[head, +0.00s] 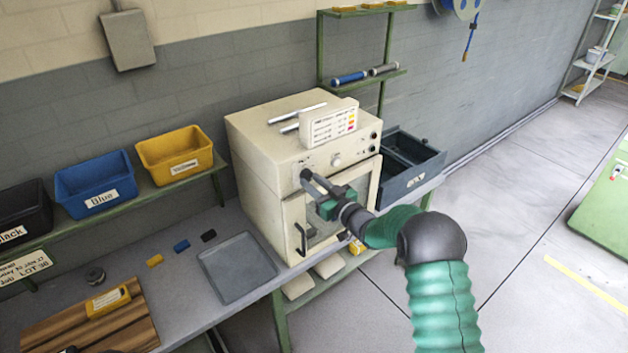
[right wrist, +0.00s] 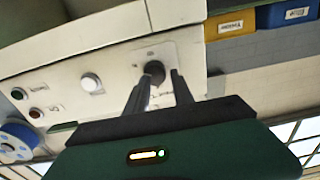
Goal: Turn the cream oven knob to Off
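The cream oven (head: 262,150) stands on the bench against the wall. A pale round knob (head: 336,159) is on its front panel; it also shows in the right wrist view (right wrist: 91,82). A dark round knob (right wrist: 154,70) sits on a light plate left of it in the head view. My right gripper (head: 308,178) is at this plate, and in the right wrist view its fingers (right wrist: 160,90) are apart, around or just before the dark knob. Contact and the knob's pointer cannot be made out. Dark bits at the head view's bottom left may be my left gripper.
A cream box (head: 328,122) and metal rods lie on the oven. Blue (head: 95,184) and yellow (head: 175,154) bins stand left, a dark drawer box (head: 412,165) right.

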